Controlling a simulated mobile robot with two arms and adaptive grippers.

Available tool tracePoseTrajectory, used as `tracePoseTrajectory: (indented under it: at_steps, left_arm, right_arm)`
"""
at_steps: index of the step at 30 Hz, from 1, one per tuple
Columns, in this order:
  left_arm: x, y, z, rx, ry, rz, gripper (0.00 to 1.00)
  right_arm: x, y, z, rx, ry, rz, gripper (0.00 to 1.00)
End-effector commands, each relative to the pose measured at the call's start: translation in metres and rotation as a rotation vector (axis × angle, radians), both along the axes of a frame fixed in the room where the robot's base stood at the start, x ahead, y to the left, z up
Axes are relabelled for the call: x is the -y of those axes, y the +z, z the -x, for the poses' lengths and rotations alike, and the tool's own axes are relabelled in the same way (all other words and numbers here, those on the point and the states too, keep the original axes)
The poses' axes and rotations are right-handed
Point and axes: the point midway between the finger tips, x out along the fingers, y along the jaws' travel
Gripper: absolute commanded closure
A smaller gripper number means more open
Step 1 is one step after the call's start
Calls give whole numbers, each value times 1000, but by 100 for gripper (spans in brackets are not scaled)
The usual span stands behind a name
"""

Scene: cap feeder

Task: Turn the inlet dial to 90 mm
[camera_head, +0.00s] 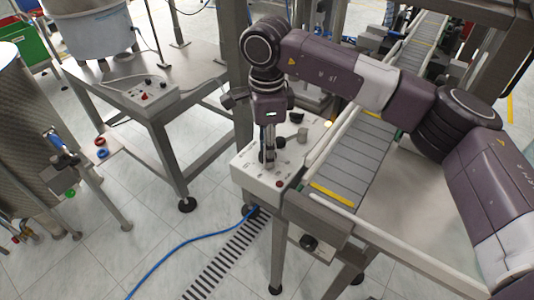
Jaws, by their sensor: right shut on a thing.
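A light control box (250,180) stands beside the conveyor, with several dials and buttons on its sloping top. My right gripper (268,150) points down over this top and is shut on a dark dial (266,157), which the fingers partly hide. I take this to be the inlet dial, but its label and scale are too small to read, so its setting cannot be told. Another black knob (296,117) and a grey knob (303,134) are just to the right. A red button (279,183) is near the box's front edge. My left gripper is not in view.
A slatted conveyor (355,160) with yellow stripes runs right of the box. My right arm passes above it. A metal table (195,108) with another control box (138,97) stands at left. A blue hose (190,243) lies on the floor.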

Motion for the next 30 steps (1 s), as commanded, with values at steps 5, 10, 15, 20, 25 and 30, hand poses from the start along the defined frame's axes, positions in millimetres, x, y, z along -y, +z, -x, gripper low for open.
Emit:
tracePoseTrajectory:
  at_steps: [5,10,15,20,25,30]
  left_arm:
    - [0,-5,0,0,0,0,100]
    - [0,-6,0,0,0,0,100]
    - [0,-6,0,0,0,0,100]
    - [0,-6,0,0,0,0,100]
    - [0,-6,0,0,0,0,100]
    - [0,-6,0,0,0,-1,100]
  right_arm:
    - [0,0,-1,3,-48,0,93]
    - [0,1,-1,2,-66,0,93]
    - [0,1,-1,2,-67,0,93]
    - [0,1,-1,3,-67,0,93]
    - [0,1,-1,2,-66,0,53]
    - [0,1,0,1,-66,0,51]
